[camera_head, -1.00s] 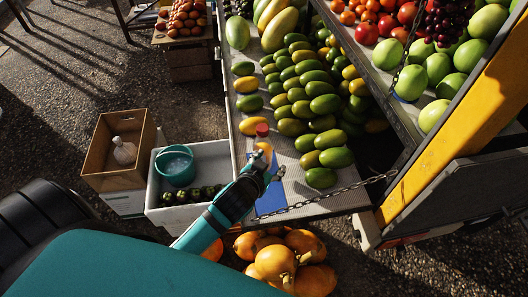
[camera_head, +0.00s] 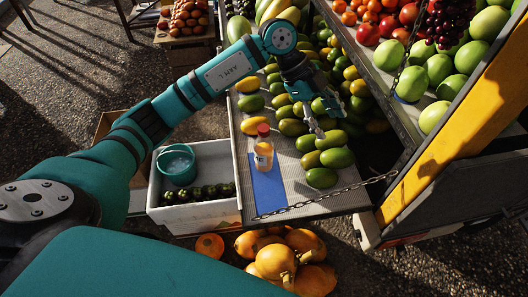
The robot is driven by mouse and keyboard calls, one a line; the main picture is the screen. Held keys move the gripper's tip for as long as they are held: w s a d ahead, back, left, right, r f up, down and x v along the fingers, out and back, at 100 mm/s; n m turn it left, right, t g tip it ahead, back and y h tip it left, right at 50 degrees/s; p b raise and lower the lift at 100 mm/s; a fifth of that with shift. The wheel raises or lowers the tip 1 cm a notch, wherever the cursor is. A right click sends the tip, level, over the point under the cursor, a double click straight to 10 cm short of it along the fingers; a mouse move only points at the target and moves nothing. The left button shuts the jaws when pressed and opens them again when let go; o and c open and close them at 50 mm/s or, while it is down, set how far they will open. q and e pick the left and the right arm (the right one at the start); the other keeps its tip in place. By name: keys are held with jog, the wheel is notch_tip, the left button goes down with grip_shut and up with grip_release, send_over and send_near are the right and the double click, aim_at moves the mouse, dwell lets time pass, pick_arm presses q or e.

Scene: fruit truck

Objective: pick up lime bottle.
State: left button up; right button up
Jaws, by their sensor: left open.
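The lime bottle (camera_head: 263,150) is a small clear bottle with a red cap and yellowish contents. It stands upright at the top end of a blue mat (camera_head: 269,187) on the grey truck shelf. My left gripper (camera_head: 325,122) is open and empty, to the right of the bottle and over the green mangoes. It is apart from the bottle. My left arm crosses from the lower left over the upper middle of the view. My right gripper is not in view.
Green and yellow mangoes (camera_head: 321,178) lie right of and behind the bottle. A chain (camera_head: 325,199) spans the shelf's front edge. A white crate (camera_head: 207,216) with a teal bucket (camera_head: 176,165) stands at left. Orange pumpkins (camera_head: 275,262) lie on the ground below.

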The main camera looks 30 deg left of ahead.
aim_at(265, 128)
pick_arm(q)
jog(key=w+a+r+n+y, duration=0.1)
jog(key=a+r+n+y, duration=0.2)
jog(key=a, duration=0.5)
jog(key=a+n+y, duration=0.2)
jog(key=a+y, duration=0.2)
jog(key=a, duration=0.4)
notch_tip(265, 128, down, 11)
jog(key=shift+w+f+p, duration=0.15)
jog(key=shift+f+p, duration=0.05)
jog(key=shift+p, duration=1)
jog(key=shift+f+p, duration=0.35)
jog(key=shift+f, duration=0.2)
jog(key=f, duration=0.2)
jog(key=f+p, duration=0.1)
jog(key=shift+a+f, duration=0.25)
jog(key=shift+f, duration=0.45)
jog(key=shift+c, duration=0.2)
grip_shut()
jog(key=shift+w+r, duration=0.1)
